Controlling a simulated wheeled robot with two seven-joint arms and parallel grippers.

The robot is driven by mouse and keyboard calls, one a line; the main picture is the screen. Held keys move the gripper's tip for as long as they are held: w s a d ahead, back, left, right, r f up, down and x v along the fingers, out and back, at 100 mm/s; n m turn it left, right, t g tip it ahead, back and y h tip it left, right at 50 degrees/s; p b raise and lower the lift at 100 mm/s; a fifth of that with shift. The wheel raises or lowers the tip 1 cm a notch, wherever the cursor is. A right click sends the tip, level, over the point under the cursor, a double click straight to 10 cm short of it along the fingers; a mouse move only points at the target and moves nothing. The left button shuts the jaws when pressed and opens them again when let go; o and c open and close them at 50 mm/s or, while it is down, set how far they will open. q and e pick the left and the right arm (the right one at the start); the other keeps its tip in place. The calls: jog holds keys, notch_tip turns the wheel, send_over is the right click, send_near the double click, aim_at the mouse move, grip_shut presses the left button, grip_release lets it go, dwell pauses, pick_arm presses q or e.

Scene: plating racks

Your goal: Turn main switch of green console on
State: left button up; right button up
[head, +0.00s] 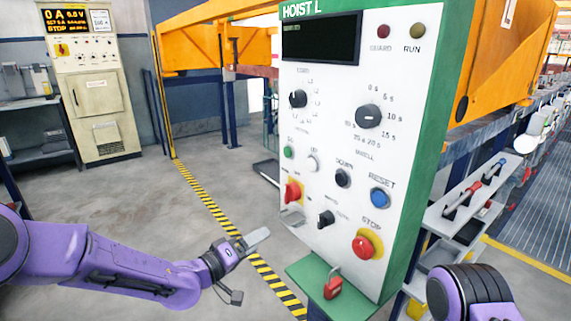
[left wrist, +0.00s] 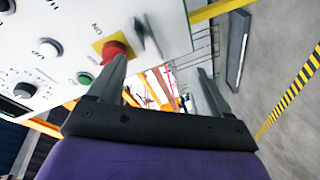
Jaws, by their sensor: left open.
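The green console (head: 430,130), labelled HOIST L, has a white front panel with dark round knobs, lamps and buttons. Its red rotary switch (head: 293,192) on a yellow plate sits at the panel's lower left edge. In the left wrist view the red switch (left wrist: 115,48) shows just beyond the fingertip on the left. My left gripper (head: 258,237) is open and empty, below and left of the switch in the head view; its two fingers (left wrist: 162,72) stand apart in the wrist view. Whether a finger touches the switch cannot be told. Of my right arm only a purple link shows.
A grey metal tab (head: 292,216) sticks out just below the switch. A red STOP button (head: 363,247) and a red padlock (head: 333,287) are lower right. A shelf (head: 480,190) with tools stands right of the console. The floor (head: 130,195) on the left is clear.

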pick_arm(q)
jog(key=m+h+p, duration=0.1)
jog(key=h, duration=0.1)
send_near(286, 196)
jog(key=p+x, duration=0.1)
jog(key=x, duration=0.9)
jog(key=c, duration=0.9)
pick_arm(e)
notch_tip(286, 196, up, 4)
jog(key=shift+w+r, duration=0.1)
jog(key=shift+r, duration=0.15)
